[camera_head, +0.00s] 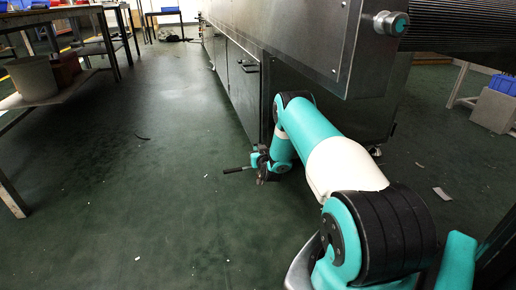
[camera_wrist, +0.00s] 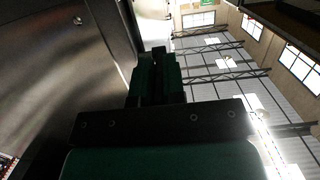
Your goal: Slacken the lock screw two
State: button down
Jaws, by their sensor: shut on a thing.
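My gripper (camera_head: 258,163) is low beside the machine's cabinet doors, close above the green floor. It is shut on a dark tool with a black handle (camera_head: 238,170) that sticks out to the left. In the wrist view my gripper (camera_wrist: 157,60) points away from the camera, and the tool cannot be made out there. A round metal knob with a teal face (camera_head: 391,23) sits at the near upper corner of the machine, well above and right of my gripper. I cannot tell whether it is lock screw two. No other screw is clear.
The large metal machine (camera_head: 310,40) stands along the right, its cabinet (camera_head: 244,80) beside my arm. A workbench (camera_head: 60,88) with a pale bucket (camera_head: 32,78) stands at left. Open floor (camera_head: 140,200) lies between. Blue bins (camera_head: 503,84) are at far right.

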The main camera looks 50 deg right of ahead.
jog(key=c, duration=1.2)
grip_release()
jog(key=p+v, duration=0.8)
jog(key=v, duration=0.4)
jog(key=shift+p, duration=0.35)
